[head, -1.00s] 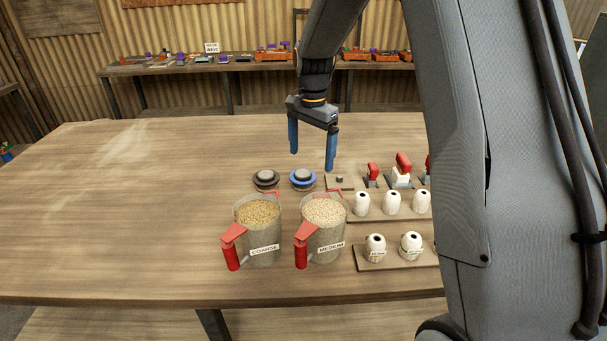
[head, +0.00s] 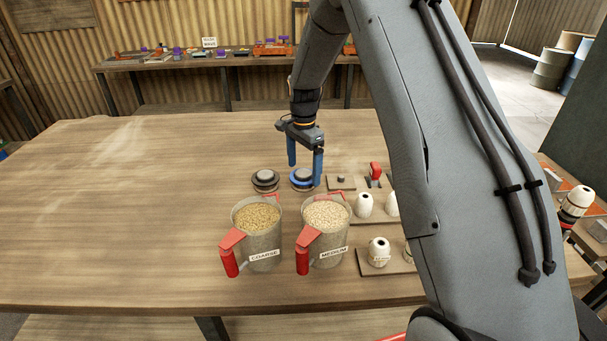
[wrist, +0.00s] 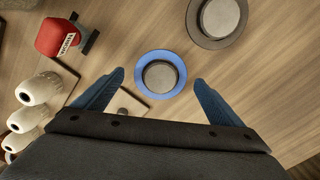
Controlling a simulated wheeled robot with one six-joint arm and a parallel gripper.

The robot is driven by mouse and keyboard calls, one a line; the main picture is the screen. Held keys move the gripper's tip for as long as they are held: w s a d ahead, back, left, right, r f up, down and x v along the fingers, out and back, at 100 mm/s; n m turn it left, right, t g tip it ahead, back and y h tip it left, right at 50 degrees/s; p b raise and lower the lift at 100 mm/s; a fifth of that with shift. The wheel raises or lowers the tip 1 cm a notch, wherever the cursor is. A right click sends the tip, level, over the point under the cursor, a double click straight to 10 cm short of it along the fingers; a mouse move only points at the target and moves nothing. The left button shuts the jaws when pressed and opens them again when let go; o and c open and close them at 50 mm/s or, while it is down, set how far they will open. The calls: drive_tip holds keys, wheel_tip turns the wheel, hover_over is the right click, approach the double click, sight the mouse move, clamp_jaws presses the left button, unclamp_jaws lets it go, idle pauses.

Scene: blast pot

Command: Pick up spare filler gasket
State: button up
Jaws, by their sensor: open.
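A blue ring (head: 297,185), gasket-like, lies around a grey round piece (head: 303,174) on the table. In the wrist view the blue ring (wrist: 146,87) shows whole, between and slightly beyond my fingertips. A dark ring (head: 265,187) around a similar grey piece lies to its left; it also shows at the top right of the wrist view (wrist: 188,26). No label tells which is the spare. My gripper (head: 305,175) is open, pointing down over the blue ring, with nothing between its blue fingers. In the head view one finger hides the ring's right side.
Two jugs with red handles, marked COARSE (head: 262,245) and MEDIUM (head: 328,244), stand in front of the rings. A small board with a knob (head: 341,181), a red-topped part (head: 375,171) and white nozzles (head: 364,205) stand to the right. The table's left side is clear.

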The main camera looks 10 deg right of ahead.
drive_tip(key=shift+a+f, duration=0.1)
drive_tip(key=shift+f, duration=0.25)
drive_tip(key=shift+f, duration=0.25)
idle(0.3)
drive_tip(key=c, duration=1.1)
